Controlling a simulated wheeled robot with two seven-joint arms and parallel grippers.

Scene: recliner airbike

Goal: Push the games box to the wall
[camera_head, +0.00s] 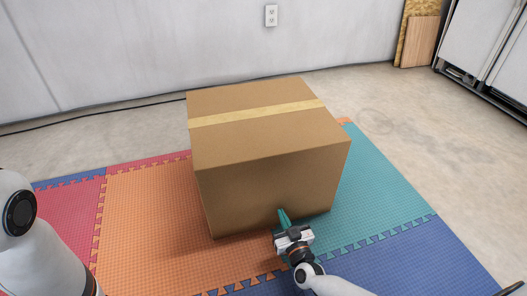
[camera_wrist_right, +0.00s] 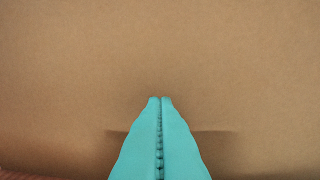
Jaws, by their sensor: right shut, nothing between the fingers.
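The games box (camera_head: 270,183) is a large closed brown cardboard box with a strip of tan tape across its top. It stands on the foam mats, with floor between it and the wall behind. My right gripper (camera_head: 282,213) is shut and empty at the lower part of the box's near face. In the right wrist view the box face (camera_wrist_right: 160,50) fills the picture, and the teal fingers of my right gripper (camera_wrist_right: 160,100) point at it. I cannot tell whether the tips touch it. My left gripper is out of view; only my left arm shows at the left.
The pale wall (camera_head: 200,45) with an outlet (camera_head: 271,15) runs along the back. A black cable (camera_head: 95,118) lies along the wall's foot. Wood boards (camera_head: 419,40) and a metal cabinet (camera_head: 485,50) stand at the back right. Coloured foam mats (camera_head: 140,215) cover the floor here.

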